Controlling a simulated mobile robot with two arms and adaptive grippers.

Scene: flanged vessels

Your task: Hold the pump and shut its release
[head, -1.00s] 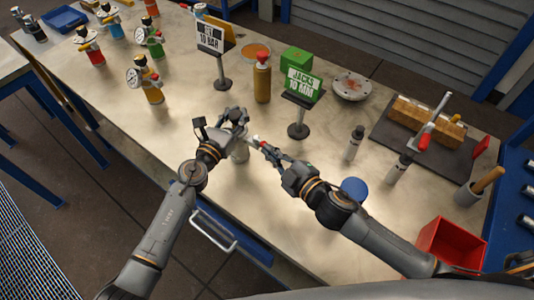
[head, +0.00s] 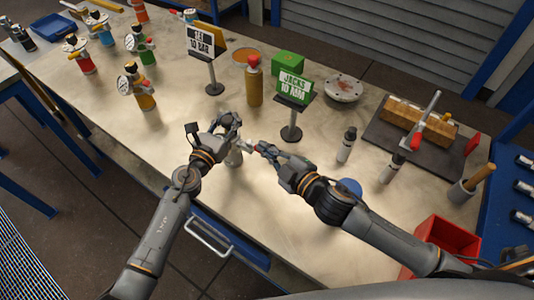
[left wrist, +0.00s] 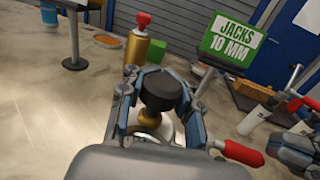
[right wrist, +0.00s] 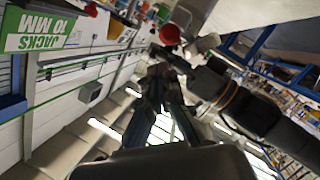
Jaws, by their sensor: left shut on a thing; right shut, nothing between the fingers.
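The pump (head: 233,158) stands near the table's front edge, a pale body mostly hidden by my left gripper (head: 232,122). In the left wrist view its black knob (left wrist: 160,92) and brass neck show between the fingers of my left gripper (left wrist: 161,103), which is shut on it. A red-tipped release lever (left wrist: 241,153) sticks out to the right there. My right gripper (head: 254,146) is shut and empty just right of the pump, close to the lever side. In the right wrist view a red round tip (right wrist: 170,34) shows beyond the fingers; contact cannot be told.
A JACKS 10 MM sign (head: 294,88) and a brass cylinder with red top (head: 254,82) stand behind. Two small dark-topped cylinders (head: 346,146) stand to the right, before a dark plate (head: 378,135) with a wooden block. A red bin (head: 447,240) is front right. Gauged vessels (head: 142,90) stand left.

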